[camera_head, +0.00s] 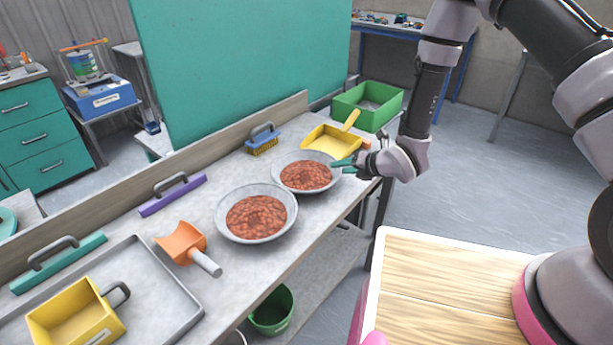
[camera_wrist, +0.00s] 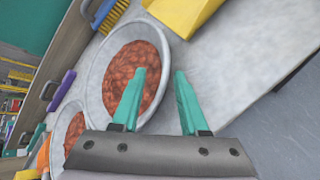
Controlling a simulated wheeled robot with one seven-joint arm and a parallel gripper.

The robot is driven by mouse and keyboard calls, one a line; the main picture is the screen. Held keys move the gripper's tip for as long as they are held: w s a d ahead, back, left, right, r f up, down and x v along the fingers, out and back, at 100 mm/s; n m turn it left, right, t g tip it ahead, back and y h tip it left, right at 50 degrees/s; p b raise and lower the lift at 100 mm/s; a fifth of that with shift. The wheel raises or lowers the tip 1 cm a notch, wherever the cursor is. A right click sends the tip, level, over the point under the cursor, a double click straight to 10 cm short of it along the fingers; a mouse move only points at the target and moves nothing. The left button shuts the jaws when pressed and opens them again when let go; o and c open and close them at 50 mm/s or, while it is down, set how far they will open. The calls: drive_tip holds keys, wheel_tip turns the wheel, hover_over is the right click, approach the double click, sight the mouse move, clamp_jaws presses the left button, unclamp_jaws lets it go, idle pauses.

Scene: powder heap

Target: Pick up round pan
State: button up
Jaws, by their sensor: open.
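Two round grey pans with reddish-brown lumpy powder stand on the bench. The far pan (camera_head: 334,178) is beside my gripper (camera_head: 343,165), and the nearer pan (camera_head: 222,229) is to its left. In the wrist view, the far pan (camera_wrist: 95,92) lies under my gripper (camera_wrist: 160,72), whose teal fingers are apart and empty. The left finger is over the powder, and the right finger is just outside the rim. I cannot tell the height of the fingertips against the rim. The other pan (camera_wrist: 57,132) is partly cut off at lower left.
A yellow scoop (camera_head: 322,140), a green bin (camera_head: 345,104) and a blue brush (camera_head: 263,136) stand beyond the far pan. An orange scoop (camera_head: 181,243), a purple tool (camera_head: 172,197) and a grey tray (camera_head: 152,276) lie nearer. A low wall (camera_head: 130,175) runs along the bench's back.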

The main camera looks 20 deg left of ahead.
drive_tip(key=x, duration=0.4)
drive_tip(key=shift+w+a, duration=0.15)
drive_tip(key=shift+w, duration=0.05)
clamp_jaws()
idle(1.2)
